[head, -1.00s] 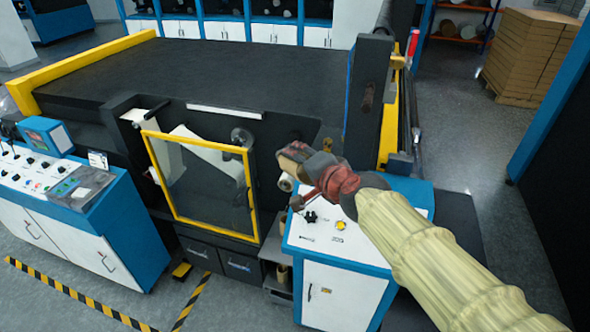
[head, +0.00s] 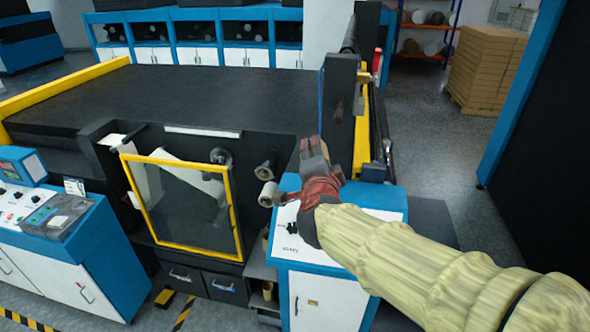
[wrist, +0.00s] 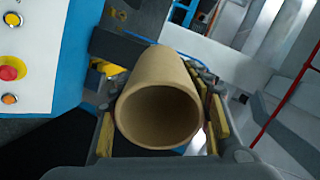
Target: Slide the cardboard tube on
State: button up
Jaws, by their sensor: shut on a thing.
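My gripper (head: 314,152) is above the blue and white cabinet at the machine's right front. In the wrist view, its fingers are shut on a brown cardboard tube (wrist: 158,72), one on each side. The tube's open, hollow end faces the wrist camera. In the head view, the tube is hard to make out at the gripper. A dark shaft with a grey end (head: 266,169) sticks out of the machine's front panel, left of my gripper. A paler roller end (head: 267,195) is just below it. A visible gap separates the gripper from the shaft.
A yellow-framed guard window (head: 183,252) stands left of the shafts, with another grey shaft end (head: 221,156) behind its top edge. The cabinet (head: 335,297) is below my gripper. A dark upright post (head: 338,105) stands close behind it.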

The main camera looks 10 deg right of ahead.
aim_at(339, 124)
jog(key=d+r+m+t+h, duration=0.2)
jog(key=d+r+h, duration=0.1)
jog(key=d, duration=0.1)
jog(key=shift+d+x, duration=0.1)
jog(key=shift+x, duration=2.55)
jog(key=shift+d+x, duration=0.15)
jog(key=shift+x, duration=2.5)
jog(key=shift+f+b+x, duration=0.2)
jog(key=shift+b+x, duration=0.65)
jog(key=shift+x, duration=4.85)
jog(key=shift+d+r, duration=0.1)
jog(key=shift+r, duration=0.05)
